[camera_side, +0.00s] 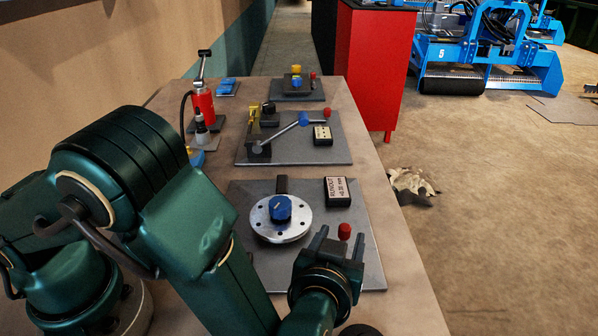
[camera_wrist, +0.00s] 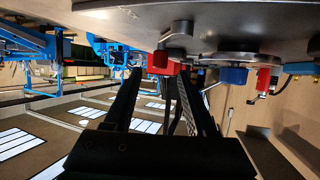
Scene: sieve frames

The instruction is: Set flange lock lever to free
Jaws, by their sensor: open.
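A red knob (camera_side: 344,231), which looks like the end of the flange lock lever, sits on the nearest grey plate (camera_side: 372,262), right of a round silver flange (camera_side: 262,222) with a blue centre knob (camera_side: 280,207). My gripper (camera_side: 339,238) is open, with the red knob showing between its fingertips in the side view. In the wrist view the red knob (camera_wrist: 161,62) shows just past the fingertips (camera_wrist: 155,78); whether they touch it I cannot tell. The lever's arm and pivot are mostly hidden. The flange's blue knob (camera_wrist: 233,75) is to the right there.
A display box (camera_side: 338,191) reading "RUNOUT +0.00 mm" stands behind the red knob. A dark block (camera_side: 282,184) stands behind the flange. A red hand pump (camera_side: 203,102) stands at left.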

